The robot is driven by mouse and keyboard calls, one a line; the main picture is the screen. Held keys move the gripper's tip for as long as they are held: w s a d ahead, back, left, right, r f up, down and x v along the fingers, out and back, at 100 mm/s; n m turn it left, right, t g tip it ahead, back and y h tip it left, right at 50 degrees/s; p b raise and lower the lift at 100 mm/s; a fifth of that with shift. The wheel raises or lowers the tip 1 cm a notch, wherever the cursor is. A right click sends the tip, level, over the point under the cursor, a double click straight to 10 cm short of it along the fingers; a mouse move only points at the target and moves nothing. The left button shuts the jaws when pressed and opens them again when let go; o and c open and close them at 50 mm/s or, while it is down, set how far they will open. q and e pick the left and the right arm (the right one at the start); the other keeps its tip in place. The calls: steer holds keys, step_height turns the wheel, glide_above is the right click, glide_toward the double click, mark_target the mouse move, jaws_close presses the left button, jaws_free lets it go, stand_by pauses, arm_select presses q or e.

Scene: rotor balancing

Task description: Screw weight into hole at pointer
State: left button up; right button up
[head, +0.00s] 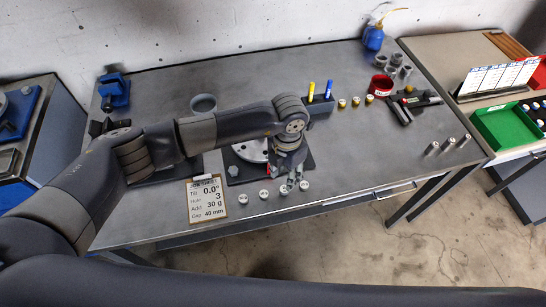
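A pale rotor disc (247,151) sits on a dark base plate (233,173) at the middle of the bench, partly hidden under my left arm. A small red part (268,169), perhaps the pointer, shows at its front right edge. Several short silver weights with marked tops stand in a row near the front edge, among them one at the left end (243,199) and another (264,194). My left gripper (291,182) points down over the right end of this row, close to a weight (304,186). Its finger gap is too small to judge. My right gripper is not in view.
A job sheet (206,199) reads hole 3, add 30 g. Brass pieces (356,102) stand behind, near a block with yellow and blue pens (319,106). A red bowl (380,85), a dark tool (412,104) and silver cylinders (448,144) are right.

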mark_target(284, 189)
arm_select(q)
steer(key=shift+a, duration=0.1)
steer(key=shift+s+f+b, duration=0.1)
steer(key=shift+f+b, duration=0.5)
steer(key=shift+f, duration=0.25)
step_height(284, 189, down, 6)
steer(key=b, duration=0.4)
steer(key=shift+r, duration=0.15)
steer(key=shift+f+b, duration=0.2)
steer(key=shift+b, duration=0.3)
steer(key=shift+c, duration=0.5)
jaws_close()
steer(key=shift+r+p, duration=0.35)
steer(key=shift+r, duration=0.05)
step_height(284, 189, up, 4)
steer(key=shift+r+p, duration=0.2)
steer(key=shift+p, duration=1.05)
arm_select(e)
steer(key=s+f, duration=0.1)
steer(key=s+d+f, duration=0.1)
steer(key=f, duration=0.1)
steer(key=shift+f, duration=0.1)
